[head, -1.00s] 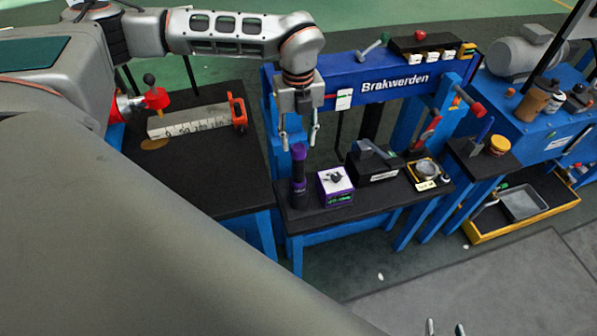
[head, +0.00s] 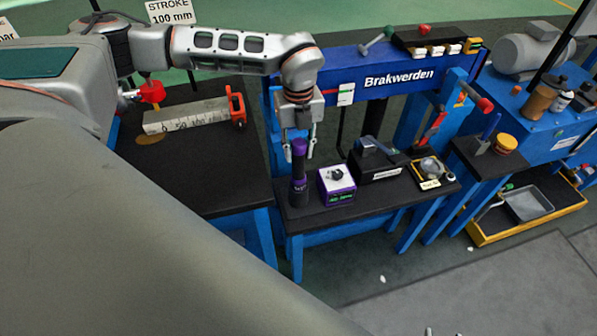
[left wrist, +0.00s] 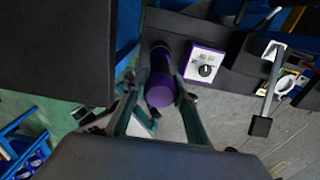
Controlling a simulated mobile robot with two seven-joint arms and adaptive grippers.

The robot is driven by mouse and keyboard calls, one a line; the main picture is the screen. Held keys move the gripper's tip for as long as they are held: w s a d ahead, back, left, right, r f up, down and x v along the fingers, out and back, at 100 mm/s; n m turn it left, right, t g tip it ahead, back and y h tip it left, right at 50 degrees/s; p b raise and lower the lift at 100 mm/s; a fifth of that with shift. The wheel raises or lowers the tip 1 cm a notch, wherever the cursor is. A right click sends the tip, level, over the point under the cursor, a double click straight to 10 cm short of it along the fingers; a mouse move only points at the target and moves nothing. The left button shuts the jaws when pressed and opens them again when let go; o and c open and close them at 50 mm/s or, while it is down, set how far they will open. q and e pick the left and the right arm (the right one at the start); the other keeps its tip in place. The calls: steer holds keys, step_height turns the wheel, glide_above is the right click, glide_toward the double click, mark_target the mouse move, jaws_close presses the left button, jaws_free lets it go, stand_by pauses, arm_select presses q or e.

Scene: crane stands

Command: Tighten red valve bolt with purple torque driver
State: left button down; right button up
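The purple torque driver (head: 299,178), dark with a purple top, stands upright on the black bench top. My left gripper (head: 299,150) points down over it, fingers apart on either side of its purple top. In the left wrist view the driver (left wrist: 160,85) lies between the two spread fingers (left wrist: 158,112), with no clear grip on it. A red valve-like part (head: 152,92) stands at the left on the other table, partly behind my arm; I cannot make out a bolt on it. Only the fingertips of my right gripper (head: 443,333) show at the bottom edge, apart.
A purple-and-white box with a dial (head: 336,181) stands just right of the driver. Beyond it are a black box (head: 378,165) and a yellow-edged gauge (head: 431,171). The blue Brakwerden beam (head: 350,80) runs behind. A scale block (head: 187,114) lies on the left table.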

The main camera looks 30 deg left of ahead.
mark_target(299, 141)
arm_select(q)
steer(key=shift+r, duration=0.2)
arm_select(e)
steer(key=shift+f, duration=0.1)
arm_select(q)
steer(key=shift+w+r+p, duration=0.1)
steer(key=shift+r+p, duration=1.45)
steer(key=shift+r, duration=0.45)
steer(key=shift+r+p, duration=1.6)
steer(key=shift+r, duration=0.6)
steer(key=shift+r+p, duration=0.55)
steer(key=shift+r, duration=0.65)
steer(key=shift+r+p, duration=0.15)
steer(key=shift+p, duration=0.2)
arm_select(e)
step_height(299, 141, up, 6)
steer(key=d, duration=0.2)
steer(key=shift+s+h, duration=0.3)
steer(key=shift+s, duration=0.05)
steer(key=shift+a, duration=0.1)
